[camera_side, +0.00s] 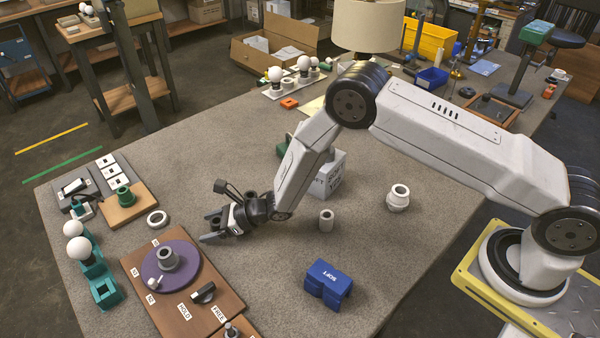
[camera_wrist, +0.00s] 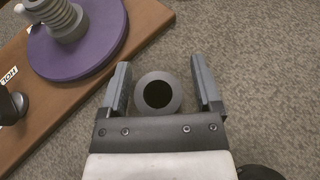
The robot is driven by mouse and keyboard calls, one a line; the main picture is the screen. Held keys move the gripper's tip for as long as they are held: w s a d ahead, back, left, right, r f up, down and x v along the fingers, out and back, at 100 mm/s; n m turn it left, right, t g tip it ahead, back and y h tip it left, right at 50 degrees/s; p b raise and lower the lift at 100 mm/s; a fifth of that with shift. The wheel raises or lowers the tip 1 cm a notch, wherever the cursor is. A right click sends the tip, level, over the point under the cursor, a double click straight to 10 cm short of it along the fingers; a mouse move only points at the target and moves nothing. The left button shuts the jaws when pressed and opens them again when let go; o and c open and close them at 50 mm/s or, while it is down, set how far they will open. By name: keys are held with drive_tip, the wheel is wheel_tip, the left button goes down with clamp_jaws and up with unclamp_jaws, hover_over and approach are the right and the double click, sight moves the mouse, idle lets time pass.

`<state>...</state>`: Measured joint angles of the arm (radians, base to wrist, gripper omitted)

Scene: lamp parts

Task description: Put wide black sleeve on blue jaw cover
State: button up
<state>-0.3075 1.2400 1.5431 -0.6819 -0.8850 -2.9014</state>
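My gripper (camera_side: 212,232) is low over the grey table, right of the purple disc. In the wrist view, my gripper (camera_wrist: 161,82) is open, its two fingers either side of a dark grey, round, hollow sleeve (camera_wrist: 158,110), likely the wide black sleeve. A gap shows between the sleeve and each finger. In the side view I cannot clearly tell the sleeve from the dark gripper. The blue jaw cover (camera_side: 328,283), a blue block marked SOFT, sits on the table near the front, right of my gripper, with nothing on top.
A wooden board with a purple disc (camera_side: 185,262) and a black knob (camera_side: 204,293) lies left of the gripper. A grey cylinder (camera_side: 326,220), a pale flanged piece (camera_side: 398,197) and a white box (camera_side: 330,176) stand to the right. The table between gripper and blue block is clear.

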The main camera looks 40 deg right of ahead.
drive_tip(key=shift+r, duration=0.2)
drive_tip(key=shift+v, duration=6)
drive_tip(key=shift+o, duration=0.5)
drive_tip(key=shift+r, duration=0.1)
